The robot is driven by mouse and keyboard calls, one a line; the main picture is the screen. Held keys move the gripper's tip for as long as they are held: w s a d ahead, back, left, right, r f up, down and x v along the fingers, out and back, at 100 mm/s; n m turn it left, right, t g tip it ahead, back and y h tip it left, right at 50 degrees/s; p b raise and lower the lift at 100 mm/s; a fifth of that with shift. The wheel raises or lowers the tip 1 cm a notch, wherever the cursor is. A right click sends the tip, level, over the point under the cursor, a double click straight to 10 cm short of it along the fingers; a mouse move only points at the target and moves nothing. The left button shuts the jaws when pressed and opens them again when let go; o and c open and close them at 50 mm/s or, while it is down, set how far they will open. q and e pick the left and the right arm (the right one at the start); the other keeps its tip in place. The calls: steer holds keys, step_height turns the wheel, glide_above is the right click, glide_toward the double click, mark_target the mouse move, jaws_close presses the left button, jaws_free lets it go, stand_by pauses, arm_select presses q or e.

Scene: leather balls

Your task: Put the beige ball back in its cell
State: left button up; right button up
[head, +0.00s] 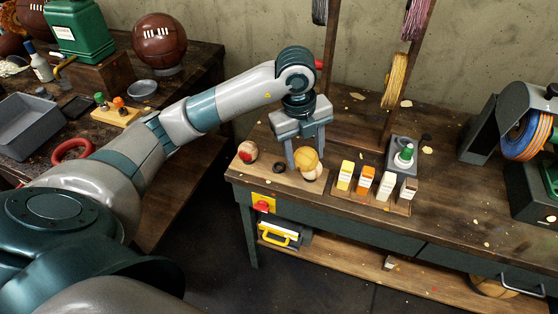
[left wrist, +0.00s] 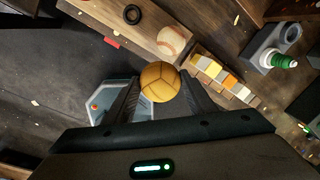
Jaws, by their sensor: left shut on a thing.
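My left gripper (head: 305,158) is shut on a yellow-tan ball (head: 308,160), which also shows between the fingers in the left wrist view (left wrist: 159,82). A pale beige ball with reddish stitching (left wrist: 171,42) sits at the right end of a wooden board (head: 298,184); in the head view (head: 313,174) the held ball partly hides it. A black ring, an empty cell (head: 279,168), lies mid-board and shows in the left wrist view (left wrist: 132,14). A red-and-white ball (head: 247,151) sits at the left end. The held ball is above the board's level. My right gripper is not in view.
Right of the board stands a rack of small blocks (head: 372,198), then a grey holder with a green-capped bottle (head: 403,155). A brown ball (head: 159,42) is on the left bench.

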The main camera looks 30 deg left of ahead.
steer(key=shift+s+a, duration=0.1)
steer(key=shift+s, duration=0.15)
arm_select(q)
steer(key=w+a+f+p, duration=0.1)
steer(key=a+f, duration=0.1)
steer(key=a, duration=0.1)
steer(key=w+a+f+p, duration=0.1)
steer(key=w+a+f, duration=0.1)
steer(key=a, duration=0.2)
steer(key=w+a+f+p, duration=0.1)
steer(key=a+f, duration=0.2)
steer(key=shift+w+a+p, duration=0.2)
steer(key=shift+a+p, duration=0.2)
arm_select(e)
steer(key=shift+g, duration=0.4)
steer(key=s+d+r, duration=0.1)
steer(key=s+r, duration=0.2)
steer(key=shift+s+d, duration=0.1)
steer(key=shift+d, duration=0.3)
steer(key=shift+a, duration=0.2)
